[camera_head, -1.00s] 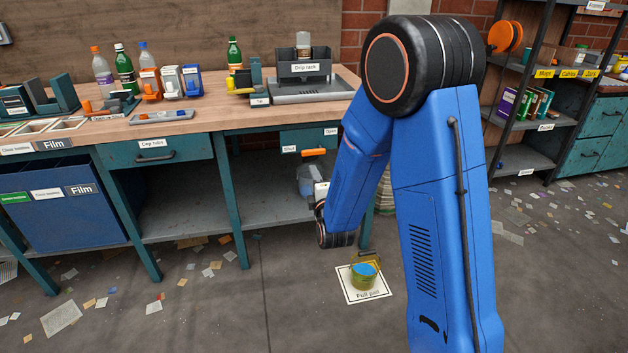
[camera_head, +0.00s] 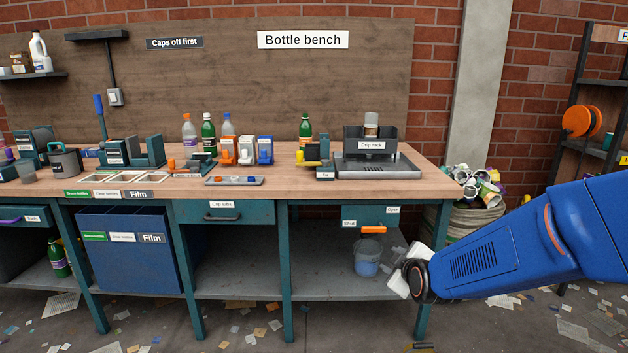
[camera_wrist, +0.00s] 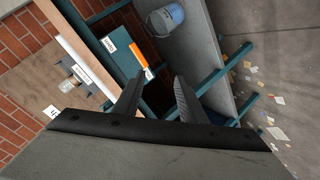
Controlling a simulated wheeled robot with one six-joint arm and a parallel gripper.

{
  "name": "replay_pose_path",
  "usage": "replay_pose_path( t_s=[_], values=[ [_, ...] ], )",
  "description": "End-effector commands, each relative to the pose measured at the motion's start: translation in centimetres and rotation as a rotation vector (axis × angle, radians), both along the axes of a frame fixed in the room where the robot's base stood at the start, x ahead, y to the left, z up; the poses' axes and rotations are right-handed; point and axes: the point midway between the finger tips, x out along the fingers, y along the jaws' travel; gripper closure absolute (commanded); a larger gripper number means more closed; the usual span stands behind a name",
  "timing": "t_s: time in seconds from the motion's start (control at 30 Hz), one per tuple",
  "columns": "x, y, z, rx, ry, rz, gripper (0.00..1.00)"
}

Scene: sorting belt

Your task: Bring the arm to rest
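My blue arm comes in from the right edge in the head view and reaches left in front of the bench's right end. My gripper (camera_wrist: 161,76) shows in the wrist view with two dark fingers apart and nothing between them. In the head view the hand end (camera_head: 400,285) shows small and pale by the bench's right front leg; the fingers are hard to make out there.
The bottle bench (camera_head: 300,185) stands ahead with bottles, bins and a drip rack (camera_head: 372,158) on top. The bucket (camera_head: 367,258) stands on its lower shelf. A full sack (camera_head: 478,205) stands at its right. Litter lies on the floor.

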Motion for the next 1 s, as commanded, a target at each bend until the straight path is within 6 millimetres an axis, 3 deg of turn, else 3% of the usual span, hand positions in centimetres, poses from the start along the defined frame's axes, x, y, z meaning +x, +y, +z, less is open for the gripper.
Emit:
replay_pose_path(
  t_s=[0.47,1.0],
  values=[
    [-13.0,-2.9,2.8,0.317,0.321,-0.22,0.62],
    [-31.0,-6.3,3.5,0.558,0.626,-0.625,0.62]
  ],
)
